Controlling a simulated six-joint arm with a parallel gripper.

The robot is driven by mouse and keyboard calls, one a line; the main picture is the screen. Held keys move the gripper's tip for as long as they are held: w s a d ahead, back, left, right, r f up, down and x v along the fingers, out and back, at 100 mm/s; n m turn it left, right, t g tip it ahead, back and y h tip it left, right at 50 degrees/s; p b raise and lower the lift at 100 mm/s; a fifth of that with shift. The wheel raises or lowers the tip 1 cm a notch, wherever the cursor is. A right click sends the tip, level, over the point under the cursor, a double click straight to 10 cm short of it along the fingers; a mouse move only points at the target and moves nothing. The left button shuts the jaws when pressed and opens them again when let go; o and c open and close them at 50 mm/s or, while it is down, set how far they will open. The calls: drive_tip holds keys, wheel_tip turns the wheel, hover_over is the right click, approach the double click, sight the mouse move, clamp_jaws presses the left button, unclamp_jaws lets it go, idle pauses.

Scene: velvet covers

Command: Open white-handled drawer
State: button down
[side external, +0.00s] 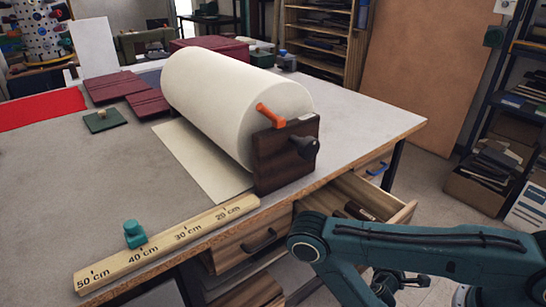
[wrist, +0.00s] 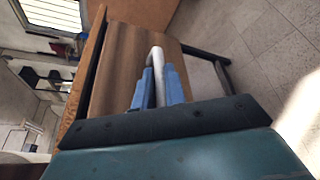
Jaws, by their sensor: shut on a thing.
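In the wrist view, a brown wooden drawer front (wrist: 118,68) carries a white handle (wrist: 156,55). My gripper (wrist: 157,82) has its blue fingers on either side of this handle and is shut on it. In the side external view, a middle drawer (side external: 400,213) under the table stands pulled out, with dark items inside. Its outer face and any handle are hidden behind my arm, and I cannot clearly make out my fingers there.
A drawer with a black handle (side external: 258,241) is left of the open one, and a blue handle (side external: 377,168) shows to the right. Shelves stand at right.

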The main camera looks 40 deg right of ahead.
drive_tip(key=c, duration=1.5)
unclamp_jaws()
drive_tip(key=shift+o, duration=0.2)
drive_tip(key=shift+a, duration=0.15)
drive_tip(key=v, duration=1.3)
drive_tip(key=shift+a, duration=0.3)
drive_tip(key=shift+s, duration=0.1)
